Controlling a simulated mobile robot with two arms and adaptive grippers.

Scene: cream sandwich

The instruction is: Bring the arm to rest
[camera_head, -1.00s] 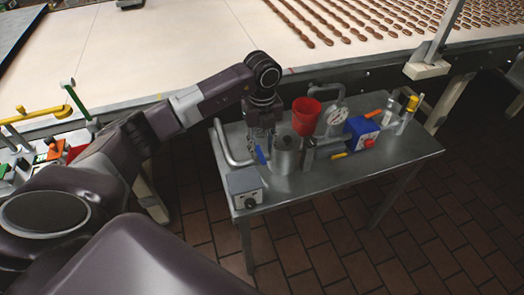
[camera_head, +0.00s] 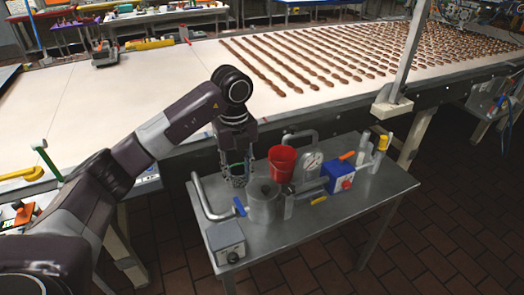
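My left arm comes in from the left and bends down at the elbow. My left gripper (camera_head: 237,178) points downward over the left part of the metal table (camera_head: 315,232), just left of the metal pot (camera_head: 264,204). Its fingers are small and dark here, so I cannot tell whether they are open or shut. No held object can be made out. My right gripper is not in view.
A curved pipe (camera_head: 200,197), a grey box with a knob (camera_head: 226,243), a red cup (camera_head: 282,162), a gauge (camera_head: 312,160) and a blue box (camera_head: 338,176) crowd the table. Behind runs a cream conveyor (camera_head: 150,85) with rows of brown biscuits (camera_head: 300,68).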

